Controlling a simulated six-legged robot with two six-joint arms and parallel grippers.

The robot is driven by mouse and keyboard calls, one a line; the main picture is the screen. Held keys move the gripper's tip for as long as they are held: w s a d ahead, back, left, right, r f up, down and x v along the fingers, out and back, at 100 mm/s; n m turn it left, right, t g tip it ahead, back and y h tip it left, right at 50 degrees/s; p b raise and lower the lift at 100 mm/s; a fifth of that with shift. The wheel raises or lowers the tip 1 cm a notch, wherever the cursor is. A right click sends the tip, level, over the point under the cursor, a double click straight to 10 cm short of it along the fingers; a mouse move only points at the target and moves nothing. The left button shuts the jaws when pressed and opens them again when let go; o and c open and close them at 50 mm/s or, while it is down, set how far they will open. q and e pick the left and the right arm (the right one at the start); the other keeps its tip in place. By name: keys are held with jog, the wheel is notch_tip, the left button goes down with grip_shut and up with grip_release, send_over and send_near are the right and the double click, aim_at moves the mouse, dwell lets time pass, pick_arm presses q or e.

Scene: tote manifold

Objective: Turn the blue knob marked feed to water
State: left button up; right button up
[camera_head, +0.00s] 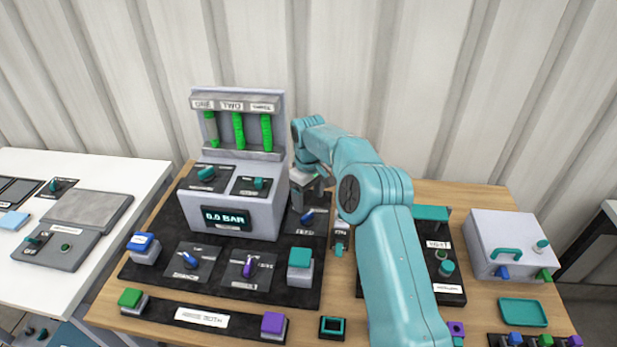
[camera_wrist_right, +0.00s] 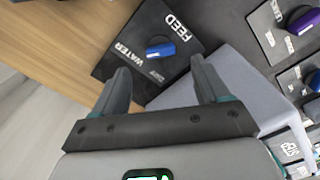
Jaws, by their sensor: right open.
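The blue knob (camera_wrist_right: 160,50) sits on a black plate (camera_wrist_right: 115,68) lettered FEED, WATER and a third small word that I cannot read surely. In the right wrist view its long axis lies nearly level, between the WATER and FEED lettering. In the head view the blue knob (camera_head: 307,216) shows just right of the grey console, below my right gripper (camera_head: 312,186). My right gripper (camera_wrist_right: 162,88) is open and empty, its two fingers pointing toward the plate, with the knob beyond the tips and apart from them. My left gripper is not in view.
The grey console (camera_head: 262,215) with a 0.0 BAR display and green columns stands close left of the knob. A grey box (camera_head: 505,245) stands at the right. Bare wood (camera_wrist_right: 60,35) lies beside the plate.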

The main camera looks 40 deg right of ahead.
notch_tip(320, 180, up, 9)
jog(key=shift+r+p, duration=0.15)
jog(key=shift+p, duration=0.2)
dwell(0.5)
